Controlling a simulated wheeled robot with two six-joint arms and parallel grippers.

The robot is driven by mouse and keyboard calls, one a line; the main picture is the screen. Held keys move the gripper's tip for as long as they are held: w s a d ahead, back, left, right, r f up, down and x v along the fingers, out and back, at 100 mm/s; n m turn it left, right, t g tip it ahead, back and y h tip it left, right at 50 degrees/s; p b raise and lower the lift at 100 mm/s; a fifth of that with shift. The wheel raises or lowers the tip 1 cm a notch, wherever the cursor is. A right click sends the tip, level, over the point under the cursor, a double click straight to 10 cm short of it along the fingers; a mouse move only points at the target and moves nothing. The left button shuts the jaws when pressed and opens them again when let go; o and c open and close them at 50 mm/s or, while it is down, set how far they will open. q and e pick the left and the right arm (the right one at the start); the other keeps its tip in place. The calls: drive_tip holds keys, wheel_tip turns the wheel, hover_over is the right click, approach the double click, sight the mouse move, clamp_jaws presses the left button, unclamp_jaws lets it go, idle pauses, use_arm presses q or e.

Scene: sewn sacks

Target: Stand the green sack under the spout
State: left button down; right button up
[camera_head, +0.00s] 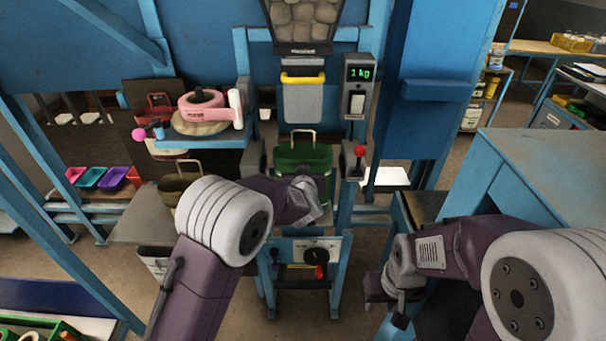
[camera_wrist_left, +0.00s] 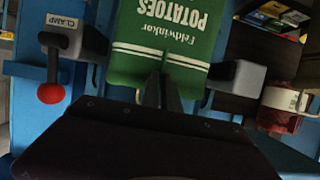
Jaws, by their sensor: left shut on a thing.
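The green sack (camera_head: 303,157) stands upright in the frame below the spout (camera_head: 302,103), with its wire handle up. In the left wrist view the sack (camera_wrist_left: 165,40) shows upside-down white lettering, between two grey clamp pads. My left gripper (camera_wrist_left: 160,88) is shut on the near side of the sack; in the head view its arm hides the sack's lower part. A clamp lever with a red knob (camera_wrist_left: 51,93) is beside it. My right gripper (camera_head: 386,300) hangs low at the right, away from the sack; its finger gap is unclear.
A hopper of potatoes (camera_head: 303,20) and a yellow-handled gate (camera_head: 303,78) are above the sack. A scale display (camera_head: 359,73) reads 1 kg. An olive sack (camera_head: 179,187) stands at left. A blue bench (camera_head: 545,170) is at right.

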use_arm(q)
drive_tip(key=shift+w+f, duration=0.2)
drive_tip(key=shift+f, duration=0.6)
drive_tip(key=shift+w+f, duration=0.2)
drive_tip(key=shift+f, duration=0.6)
drive_tip(key=c, duration=1.6)
unclamp_jaws()
drive_tip(key=shift+s+f, duration=0.15)
drive_tip(key=v, duration=1.2)
drive_tip(key=shift+b, duration=0.45)
